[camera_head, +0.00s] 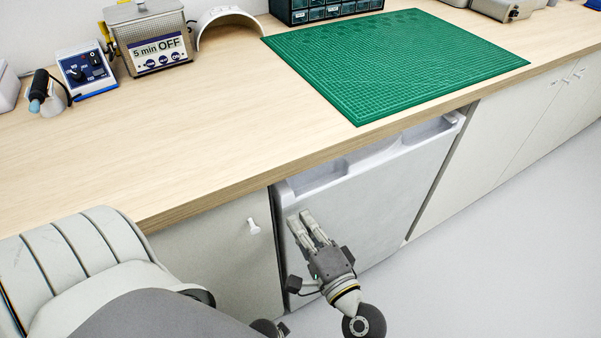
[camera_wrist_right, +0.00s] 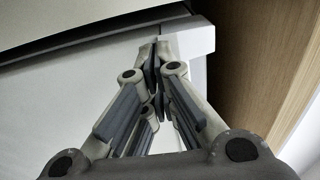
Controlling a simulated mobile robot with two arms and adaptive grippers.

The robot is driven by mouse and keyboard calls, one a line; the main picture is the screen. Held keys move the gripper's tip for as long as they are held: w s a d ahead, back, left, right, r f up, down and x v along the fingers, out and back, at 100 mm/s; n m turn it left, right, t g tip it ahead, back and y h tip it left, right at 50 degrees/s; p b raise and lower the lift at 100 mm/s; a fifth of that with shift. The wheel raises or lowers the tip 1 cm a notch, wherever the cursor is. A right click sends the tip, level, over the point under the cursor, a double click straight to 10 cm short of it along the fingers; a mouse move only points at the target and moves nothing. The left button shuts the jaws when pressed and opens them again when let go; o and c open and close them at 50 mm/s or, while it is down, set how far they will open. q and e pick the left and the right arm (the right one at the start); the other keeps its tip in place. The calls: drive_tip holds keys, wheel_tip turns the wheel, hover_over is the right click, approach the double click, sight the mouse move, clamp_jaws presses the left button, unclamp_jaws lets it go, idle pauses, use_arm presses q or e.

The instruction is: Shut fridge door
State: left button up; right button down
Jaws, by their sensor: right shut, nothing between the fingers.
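The fridge door (camera_head: 385,190) is a pale grey-white panel under the wooden counter. Its top edge, with recesses, shows below the countertop, and it seems to stand slightly out from the fridge front; the exact gap is hard to tell. My right gripper (camera_head: 305,218) is shut and empty, in front of the door's left part in the head view. In the right wrist view its closed fingertips (camera_wrist_right: 155,50) are near a pale door edge (camera_wrist_right: 190,40); I cannot tell whether they touch it. My left gripper is not in view.
A white cabinet door (camera_head: 215,255) with a small knob is left of the fridge. More cabinets (camera_head: 520,130) stand to the right. The counter holds a green cutting mat (camera_head: 400,60) and an ultrasonic cleaner (camera_head: 150,40). The grey floor (camera_head: 500,260) is clear at the right.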

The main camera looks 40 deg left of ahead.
drive_tip(key=shift+d, duration=0.4)
drive_tip(key=shift+s+d, duration=0.2)
drive_tip(key=shift+d, duration=0.1)
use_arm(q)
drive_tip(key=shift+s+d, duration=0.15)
use_arm(e)
drive_tip(key=v, duration=1)
drive_tip(key=shift+s, duration=0.25)
drive_tip(key=shift+f, duration=0.1)
